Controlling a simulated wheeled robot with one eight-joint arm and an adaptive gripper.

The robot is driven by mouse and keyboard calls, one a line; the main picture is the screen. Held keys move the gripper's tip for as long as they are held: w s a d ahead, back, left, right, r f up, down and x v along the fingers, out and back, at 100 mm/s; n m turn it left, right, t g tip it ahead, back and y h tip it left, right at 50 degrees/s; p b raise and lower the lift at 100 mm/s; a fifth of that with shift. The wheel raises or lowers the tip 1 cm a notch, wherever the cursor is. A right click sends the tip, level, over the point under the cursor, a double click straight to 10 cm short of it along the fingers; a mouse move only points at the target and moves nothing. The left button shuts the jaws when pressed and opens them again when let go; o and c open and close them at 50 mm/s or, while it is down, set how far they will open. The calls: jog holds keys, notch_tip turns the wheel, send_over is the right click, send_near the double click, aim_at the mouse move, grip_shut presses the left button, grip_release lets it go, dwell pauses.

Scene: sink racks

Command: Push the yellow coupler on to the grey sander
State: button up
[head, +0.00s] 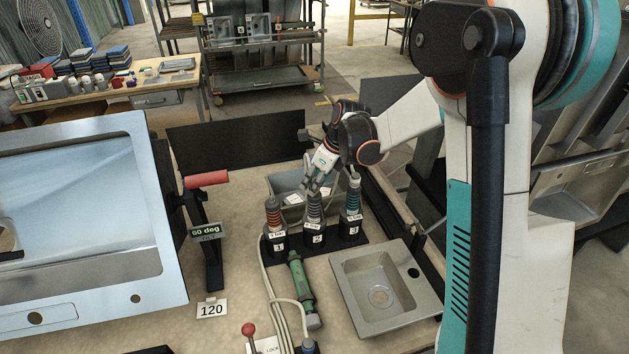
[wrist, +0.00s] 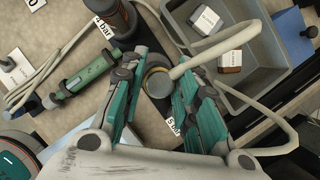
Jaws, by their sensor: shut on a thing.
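My gripper (head: 318,188) points down over the middle one of three numbered upright posts. In the wrist view its two green fingers (wrist: 157,92) stand either side of the yellow coupler (wrist: 157,82), a round yellowish ring with a pale hose running off to the right, and are shut on it. The middle post (head: 313,210) has greyish rings and stands directly below the gripper in the head view. I cannot make out a grey sander for certain. A green inline tool (head: 300,283) lies in front of the posts; it also shows in the wrist view (wrist: 86,75).
A grey bin (wrist: 268,72) with small boxes stands behind. A grey sink (head: 346,282) lies front right, a large steel sink (head: 150,210) left. Pale hoses cross the bench.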

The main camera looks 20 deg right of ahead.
jog(key=shift+f+b, duration=0.35)
jog(key=shift+f, duration=0.2)
jog(key=o, duration=1.1)
jog(key=shift+o, duration=0.2)
jog(key=v, duration=1.2)
